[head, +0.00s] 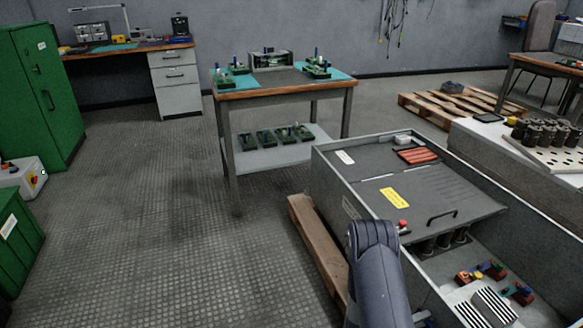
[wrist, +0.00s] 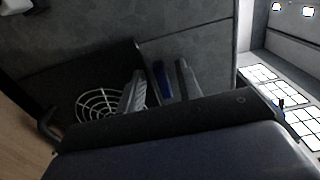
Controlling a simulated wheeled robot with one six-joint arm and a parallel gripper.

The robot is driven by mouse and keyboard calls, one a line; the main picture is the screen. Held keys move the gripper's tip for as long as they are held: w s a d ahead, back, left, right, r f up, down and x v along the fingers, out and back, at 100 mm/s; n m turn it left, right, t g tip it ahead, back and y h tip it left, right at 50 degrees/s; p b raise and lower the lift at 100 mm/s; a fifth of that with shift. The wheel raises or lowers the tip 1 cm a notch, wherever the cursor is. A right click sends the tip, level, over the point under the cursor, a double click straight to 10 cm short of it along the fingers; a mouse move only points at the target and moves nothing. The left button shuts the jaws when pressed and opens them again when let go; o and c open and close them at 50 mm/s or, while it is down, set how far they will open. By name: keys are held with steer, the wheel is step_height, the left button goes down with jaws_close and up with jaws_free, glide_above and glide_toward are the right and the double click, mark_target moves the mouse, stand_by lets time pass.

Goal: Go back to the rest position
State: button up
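My gripper (wrist: 160,82) shows in the wrist view as two grey fingers standing apart above a dark body. A dark blue piece (wrist: 162,82) shows between the fingers; dark gaps separate it from them, and I cannot tell what it is or how far off it lies. In the head view my arm rises at the bottom centre, in front of the open grey cabinet (head: 340,188). My gripper is out of sight there.
A wood-edged table (head: 283,90) with green devices stands behind the cabinet. A wooden beam (head: 318,245) lies along the cabinet's left side. Green cabinets (head: 45,95) stand at left. The floor (head: 150,220) between is clear. A round wire grille (wrist: 100,104) shows in the wrist view.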

steer(key=shift+s+r+m+b, duration=0.15)
steer(key=shift+m+b, duration=0.15)
steer(key=shift+m, duration=1.15)
steer(key=shift+w+r+m+b, duration=0.1)
steer(key=shift+m+b, duration=0.2)
steer(key=shift+m, duration=1.1)
steer(key=shift+s+r+m+b, duration=0.15)
steer(key=shift+m+b, duration=0.15)
steer(key=shift+m, duration=1.15)
